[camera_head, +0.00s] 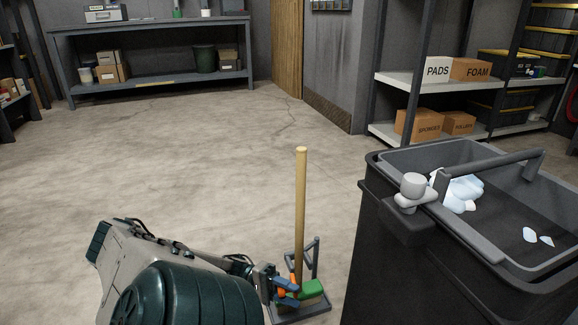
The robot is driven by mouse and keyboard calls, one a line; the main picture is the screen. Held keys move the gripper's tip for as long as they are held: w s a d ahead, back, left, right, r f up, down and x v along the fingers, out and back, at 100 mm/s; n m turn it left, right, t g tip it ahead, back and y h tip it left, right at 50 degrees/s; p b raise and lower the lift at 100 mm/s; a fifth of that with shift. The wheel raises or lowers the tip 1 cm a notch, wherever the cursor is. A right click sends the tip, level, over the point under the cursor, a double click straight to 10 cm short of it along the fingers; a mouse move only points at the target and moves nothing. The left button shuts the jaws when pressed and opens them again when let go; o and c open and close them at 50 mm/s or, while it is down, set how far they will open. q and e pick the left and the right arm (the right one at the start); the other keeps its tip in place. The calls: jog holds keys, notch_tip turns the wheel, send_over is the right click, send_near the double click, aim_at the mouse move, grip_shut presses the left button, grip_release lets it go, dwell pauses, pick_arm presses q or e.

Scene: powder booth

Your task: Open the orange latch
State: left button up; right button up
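An orange part (281,281), which looks like the latch, shows low in the middle of the head view, at the foot of an upright wooden pole (301,205). The pole stands in a small dark stand (305,311) on the floor, with a green block (313,287) beside its base. My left gripper (284,291) reaches in from the lower left and overlaps the orange part in the picture. Its fingers are small and partly hidden, so I cannot tell whether they touch or grip it. My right gripper is out of view.
A large dark bin (400,270) with a grey handle bar and pale crumpled pieces (462,190) inside stands close on the right. Shelves with cardboard boxes (418,124) are behind it. A workbench (150,27) stands at the back left. The middle floor is clear.

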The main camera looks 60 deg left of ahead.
pick_arm(q)
jog(key=shift+o, duration=0.8)
jog(key=p+v, duration=0.1)
jog(key=v, duration=0.9)
jog(key=shift+s+a+p, duration=0.2)
jog(key=shift+a+p, duration=0.1)
jog(key=shift+a, duration=0.05)
